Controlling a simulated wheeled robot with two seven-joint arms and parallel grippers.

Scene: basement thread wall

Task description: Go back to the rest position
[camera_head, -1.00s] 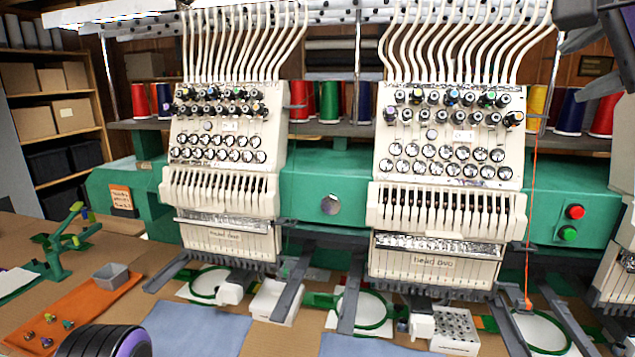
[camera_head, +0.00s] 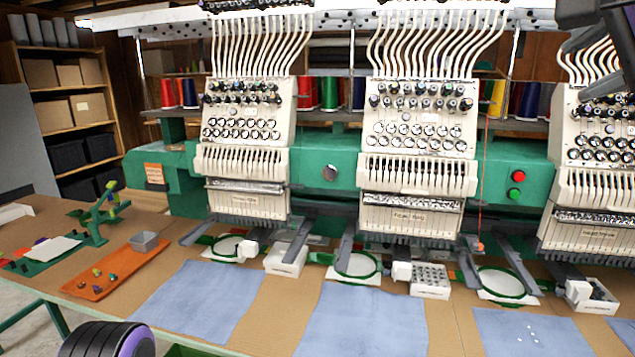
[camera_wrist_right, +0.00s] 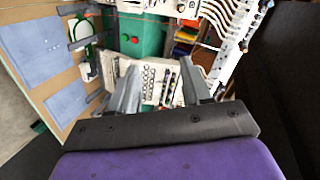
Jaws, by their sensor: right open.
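My right gripper (camera_head: 578,40) shows in part at the top right corner of the head view, as a grey finger below a dark body. It is raised in front of the right-hand embroidery head (camera_head: 598,150). In the right wrist view the two grey fingers of the right gripper (camera_wrist_right: 160,85) stand wide apart with nothing between them. An embroidery head lies some way beyond them. My left gripper is not in view. A black and purple part of mine shows at the lower left of the head view.
A long table (camera_head: 265,310) carries blue cloths (camera_head: 360,318), green hoops (camera_head: 357,264), an orange mat (camera_head: 108,272) and a small grey bin (camera_head: 144,241). The green machine (camera_head: 335,185) spans the back. Shelves with boxes (camera_head: 85,108) stand at the left. Floor shows at the lower left.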

